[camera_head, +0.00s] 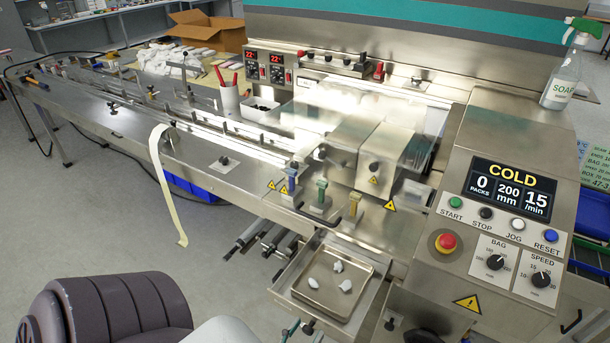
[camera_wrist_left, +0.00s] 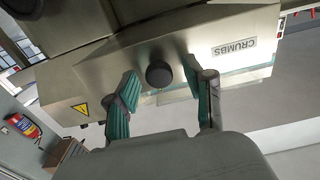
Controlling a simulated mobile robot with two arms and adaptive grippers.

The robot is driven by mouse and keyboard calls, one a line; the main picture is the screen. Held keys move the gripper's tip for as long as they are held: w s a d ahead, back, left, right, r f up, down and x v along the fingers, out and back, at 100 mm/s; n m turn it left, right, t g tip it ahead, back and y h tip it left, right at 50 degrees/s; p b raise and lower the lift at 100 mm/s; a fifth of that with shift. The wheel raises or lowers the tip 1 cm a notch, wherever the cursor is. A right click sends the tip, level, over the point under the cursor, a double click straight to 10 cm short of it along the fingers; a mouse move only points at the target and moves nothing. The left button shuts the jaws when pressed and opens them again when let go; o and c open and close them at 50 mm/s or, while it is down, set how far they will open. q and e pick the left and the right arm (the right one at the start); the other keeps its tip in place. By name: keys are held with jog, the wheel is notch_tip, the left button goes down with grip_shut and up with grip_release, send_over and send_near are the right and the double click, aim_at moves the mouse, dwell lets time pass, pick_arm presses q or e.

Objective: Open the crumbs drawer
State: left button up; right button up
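The crumbs drawer (camera_head: 281,283) sticks out from the machine's front below the coloured clamps, its inside visible from above. A metal tray (camera_head: 322,307) with a few white crumbs lies in it. In the left wrist view, the drawer front (camera_wrist_left: 205,45) carries a CRUMBS label (camera_wrist_left: 237,47) and a round black knob (camera_wrist_left: 160,74). My left gripper (camera_wrist_left: 163,98) is open, its teal-padded fingers on either side of the knob, with gaps visible. In the head view, the fingertips (camera_head: 304,331) show at the bottom edge beside the knob (camera_head: 308,326). My right gripper is not in view.
The control panel (camera_head: 490,230), with its red emergency button (camera_head: 446,242), stands right of the drawer. Metal rods (camera_head: 262,240) stick out left of it. A pale strip (camera_head: 165,185) hangs from the conveyor. The floor (camera_head: 60,220) at left is clear.

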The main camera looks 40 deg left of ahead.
pick_arm(q)
jog(key=v, duration=1.2)
jog(key=shift+f, duration=0.15)
dwell(0.3)
